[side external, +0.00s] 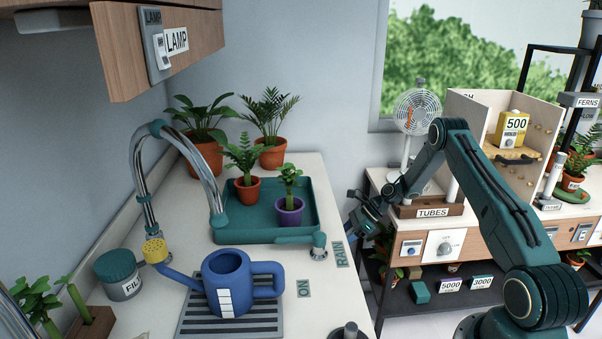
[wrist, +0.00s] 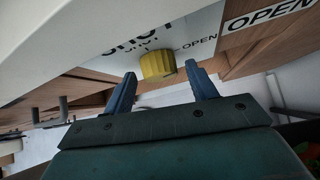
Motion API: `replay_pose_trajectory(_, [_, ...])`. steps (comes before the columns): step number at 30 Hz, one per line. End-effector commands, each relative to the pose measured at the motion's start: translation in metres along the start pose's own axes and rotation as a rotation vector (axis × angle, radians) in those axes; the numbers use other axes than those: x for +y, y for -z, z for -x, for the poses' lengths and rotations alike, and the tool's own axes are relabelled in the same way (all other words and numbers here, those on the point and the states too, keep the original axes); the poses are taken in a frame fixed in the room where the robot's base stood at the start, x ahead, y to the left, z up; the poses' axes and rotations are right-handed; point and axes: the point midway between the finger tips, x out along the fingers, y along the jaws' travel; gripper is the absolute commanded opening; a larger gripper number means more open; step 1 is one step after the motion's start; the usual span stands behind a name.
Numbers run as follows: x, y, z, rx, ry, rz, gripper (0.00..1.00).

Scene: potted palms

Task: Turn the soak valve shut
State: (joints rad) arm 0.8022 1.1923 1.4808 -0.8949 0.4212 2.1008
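In the wrist view, a ribbed yellow knob (wrist: 157,65) sits on a white plate (wrist: 185,35) set in a wooden front. The plate carries partly cropped lettering that seems to read SHUT, and the word OPEN right of the knob. I take it for the soak valve; which way it is turned I cannot tell. My gripper (wrist: 162,72) is open, its two blue fingers either side of the knob in the picture, with no clear contact. In the side external view my gripper (side external: 364,218) is at the counter's right edge; the knob does not show there.
A larger OPEN label (wrist: 268,15) is at the upper right of the wrist view. The counter (side external: 180,215) holds a faucet (side external: 140,185), a blue watering can (side external: 226,280) and a green tray (side external: 235,233) with potted plants. A shelf with a fan (side external: 416,112) stands at the right.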

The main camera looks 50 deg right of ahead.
Motion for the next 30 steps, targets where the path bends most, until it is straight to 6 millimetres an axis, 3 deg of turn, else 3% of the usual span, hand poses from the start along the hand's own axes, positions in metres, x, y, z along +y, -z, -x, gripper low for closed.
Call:
replay_pose_trajectory(1, [0.0,0.0,0.0002,0.0,0.0,0.0,0.47])
replay_pose_trajectory(6, [0.0,-0.0001,0.0003,0.0,0.0,0.0,0.14])
replay_pose_trajectory(20, [0.0011,-0.0005,0.0009,-0.005,0.041,0.04,0.14])
replay_pose_trajectory(30, [0.004,0.0004,0.0005,-0.016,0.179,0.181,0.14])
